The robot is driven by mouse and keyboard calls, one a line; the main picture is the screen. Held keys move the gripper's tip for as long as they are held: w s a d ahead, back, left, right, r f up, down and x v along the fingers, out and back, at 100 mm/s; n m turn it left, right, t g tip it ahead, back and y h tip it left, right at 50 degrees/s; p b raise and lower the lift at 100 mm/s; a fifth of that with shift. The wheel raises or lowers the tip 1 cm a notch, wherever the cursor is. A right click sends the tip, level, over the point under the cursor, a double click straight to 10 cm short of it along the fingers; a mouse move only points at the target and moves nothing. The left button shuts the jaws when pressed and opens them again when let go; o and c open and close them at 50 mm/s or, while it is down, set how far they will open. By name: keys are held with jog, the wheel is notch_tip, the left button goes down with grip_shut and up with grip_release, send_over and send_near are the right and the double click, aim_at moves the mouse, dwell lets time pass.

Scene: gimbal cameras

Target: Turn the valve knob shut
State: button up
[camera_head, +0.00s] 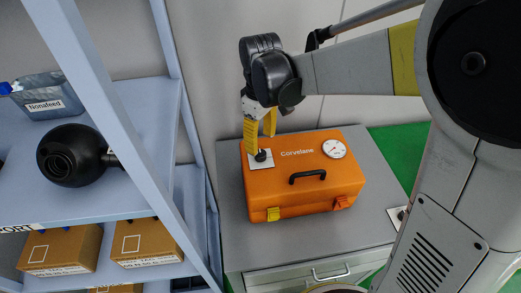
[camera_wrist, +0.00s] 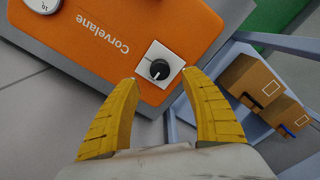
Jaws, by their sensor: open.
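The valve knob (camera_wrist: 159,69) is a small black round knob with a pale pointer line, set on a white square plate (camera_wrist: 165,56) on top of the orange Corvelane case (camera_head: 305,195). In the head view the knob (camera_head: 261,155) is at the case's back left corner. My gripper (camera_wrist: 159,80) has two yellow fingers, spread apart, with nothing between them. In the head view my gripper (camera_head: 259,146) points down just above and behind the knob. In the wrist view the knob lies between and slightly beyond the fingertips. I cannot tell whether either finger touches it.
A round gauge (camera_head: 334,148) and a black handle (camera_head: 307,177) are on the case. The case stands on a grey cabinet (camera_head: 235,235). A shelf (camera_head: 110,205) at left holds cardboard boxes (camera_head: 60,250), a black round object (camera_head: 70,155) and a Nonafeed bin (camera_head: 48,98).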

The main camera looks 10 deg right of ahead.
aim_at(260, 153)
notch_tip(260, 153, up, 6)
dwell(0.5)
jog(key=s+d+f+m+t+b, duration=0.2)
jog(key=s+d+m+t, duration=0.1)
jog(key=s, duration=0.4)
jog(key=s+d+f+m+t+b, duration=0.1)
jog(key=s+d+m+t+b, duration=0.1)
jog(key=s+d+m+t, duration=0.2)
jog(key=s+d+m, duration=0.2)
jog(key=s+d, duration=0.1)
jog(key=s, duration=0.1)
jog(key=shift+d+f+b, duration=0.2)
jog(key=shift+f+b, duration=0.15)
jog(key=shift+b, duration=0.05)
jog(key=shift+w, duration=0.1)
jog(key=shift+c, duration=0.2)
